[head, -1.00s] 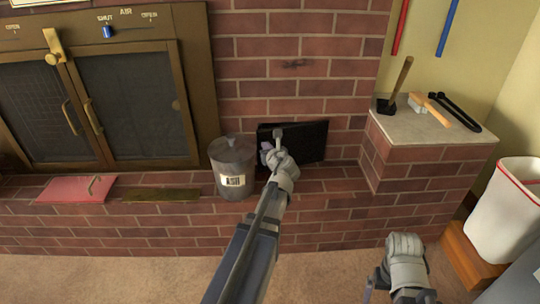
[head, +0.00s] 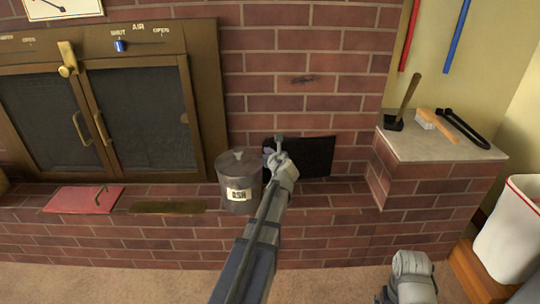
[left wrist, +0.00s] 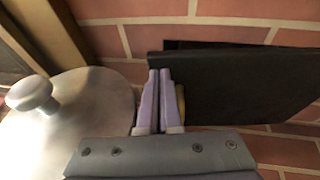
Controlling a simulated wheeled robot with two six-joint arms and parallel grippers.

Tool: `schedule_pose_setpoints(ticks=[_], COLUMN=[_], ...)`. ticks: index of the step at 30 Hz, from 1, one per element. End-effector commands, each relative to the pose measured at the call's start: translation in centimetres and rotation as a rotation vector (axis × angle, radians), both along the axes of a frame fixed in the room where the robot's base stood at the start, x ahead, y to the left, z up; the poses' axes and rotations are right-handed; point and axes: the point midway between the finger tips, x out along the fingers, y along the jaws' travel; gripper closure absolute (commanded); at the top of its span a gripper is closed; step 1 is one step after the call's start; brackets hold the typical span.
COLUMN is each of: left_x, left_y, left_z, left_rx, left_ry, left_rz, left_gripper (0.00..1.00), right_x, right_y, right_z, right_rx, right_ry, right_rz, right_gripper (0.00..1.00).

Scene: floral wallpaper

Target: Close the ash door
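The ash door (head: 315,158) is a black plate low in the brick wall, right of the ash can. In the left wrist view the door (left wrist: 240,85) stands ajar, with a dark gap above its top edge. My left gripper (head: 275,152) is in front of the door's left part. In the left wrist view its two purple fingers (left wrist: 158,90) are together with nothing seen between them, beside the door's left edge. A small brass-coloured piece (left wrist: 180,100) shows just right of the fingers. My right gripper (head: 412,270) is low at the right, and its fingers cannot be made out.
A grey lidded can (head: 238,182) labelled ASH stands close to the left of my left gripper. A red panel (head: 84,200) and a brass plate (head: 168,207) lie on the hearth. A brush (head: 435,124) and other tools lie on the right ledge (head: 430,146).

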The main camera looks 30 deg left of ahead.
Motion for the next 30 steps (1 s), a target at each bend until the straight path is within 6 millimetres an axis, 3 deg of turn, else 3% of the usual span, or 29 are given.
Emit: schedule_pose_setpoints(ticks=[4,9,22,30], left_x=[2.8,3.7,3.6,1.0], left_y=[2.7,3.8,3.7,1.1], left_z=[0.0,0.0,0.2,0.1], left_rx=[0.0,0.001,0.005,0.001], left_ry=[0.0,0.0,-0.002,0.0], left_rz=[0.003,0.002,0.001,0.0], left_gripper=[1.0,1.0,1.0,1.0], right_x=[0.0,0.0,0.0,0.0], right_y=[0.0,0.0,0.0,0.0], right_z=[0.0,0.0,0.0,0.1], right_rx=[0.0,0.0,0.0,0.0], right_ry=[0.0,0.0,0.0,0.0], right_rz=[0.0,0.0,0.0,0.0], right_gripper=[0.0,0.0,0.0,0.0])
